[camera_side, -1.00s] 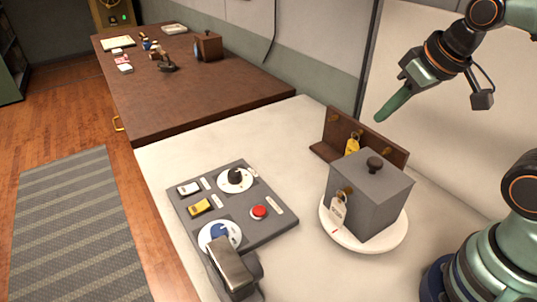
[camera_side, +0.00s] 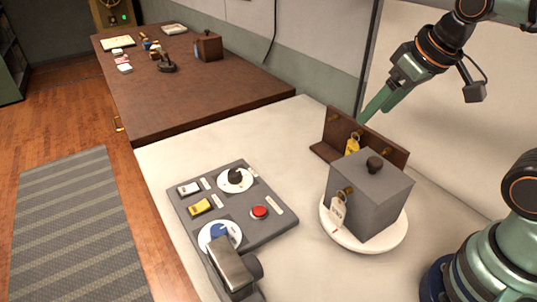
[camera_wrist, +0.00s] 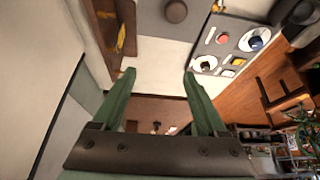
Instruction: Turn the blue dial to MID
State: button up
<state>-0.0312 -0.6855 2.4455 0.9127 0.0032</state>
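The blue dial (camera_side: 218,231) sits on a round white plate at the near end of the grey control panel (camera_side: 262,229). A dark grey object partly covers it in the side view. The blue dial also shows in the wrist view (camera_wrist: 256,43), at the upper right. Its MID mark is too small to read.
The panel also bears a black dial (camera_side: 235,175), a red button (camera_side: 259,212), a white switch (camera_side: 188,188) and a yellow switch (camera_side: 200,206). A grey box (camera_side: 372,190) on a round white base (camera_side: 328,222) and a wooden key rack (camera_side: 390,150) stand between my gripper and the panel.

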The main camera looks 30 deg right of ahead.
jog(key=w+a+n+g, duration=0.1)
jog(key=w+a+n, duration=0.1)
jog(key=w+a, duration=0.35)
jog(key=n+g, duration=0.4)
send_over(220, 229)
notch_tip(220, 229, down, 11)
notch_tip(220, 229, down, 11)
jog(key=shift+f, duration=0.15)
jog(key=c, duration=1.2)
